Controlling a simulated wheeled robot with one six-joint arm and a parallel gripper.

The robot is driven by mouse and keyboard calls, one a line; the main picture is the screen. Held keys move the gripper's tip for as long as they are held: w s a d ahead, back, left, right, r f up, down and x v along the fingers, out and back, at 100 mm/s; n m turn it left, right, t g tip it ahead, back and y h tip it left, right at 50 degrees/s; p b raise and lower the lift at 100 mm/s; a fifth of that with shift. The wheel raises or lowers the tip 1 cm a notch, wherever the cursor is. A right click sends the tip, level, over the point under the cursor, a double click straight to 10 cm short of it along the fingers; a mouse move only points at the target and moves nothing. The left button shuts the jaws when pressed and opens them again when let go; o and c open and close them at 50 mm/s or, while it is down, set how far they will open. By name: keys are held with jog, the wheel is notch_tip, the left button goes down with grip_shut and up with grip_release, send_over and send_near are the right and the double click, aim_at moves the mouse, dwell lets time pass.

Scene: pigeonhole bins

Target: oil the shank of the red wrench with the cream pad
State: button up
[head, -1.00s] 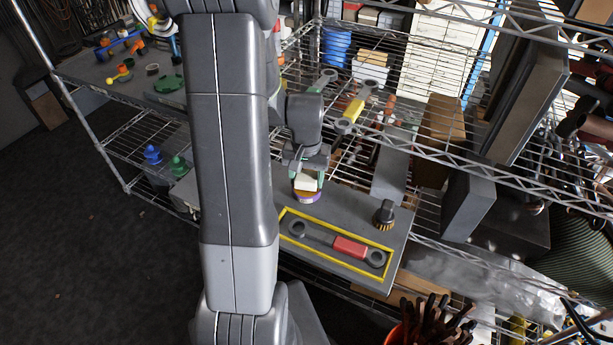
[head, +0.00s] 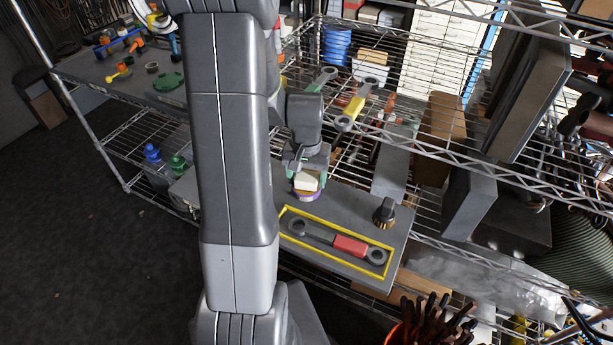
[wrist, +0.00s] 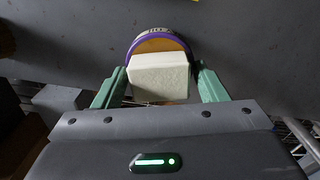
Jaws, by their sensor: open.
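The red wrench (head: 349,246), grey with a red shank, lies on a grey board inside a yellow rectangular outline (head: 283,228). The cream pad (head: 307,181) is a small block over a purple-rimmed tin (head: 306,196) on the board, behind the wrench's left end. In the wrist view the cream pad (wrist: 160,76) stands between the green fingers of my gripper (wrist: 160,86), with the tin (wrist: 141,45) just beyond and under it. My gripper is open around the pad. Whether a finger touches it, I cannot tell.
A dark-knobbed brush (head: 384,213) stands on the board right of the tin. A yellow-shank wrench (head: 354,108) and a green-shank wrench (head: 322,79) lie on the wire shelf behind. Grey blocks (head: 468,207) stand to the right. The board around the yellow outline is mostly clear.

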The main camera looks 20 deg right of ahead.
aim_at(307, 176)
jog(key=shift+r, duration=0.2)
dwell(0.6)
jog(key=c, duration=0.8)
dwell(0.5)
jog(key=shift+r+p, duration=2.55)
jog(key=shift+r, duration=0.95)
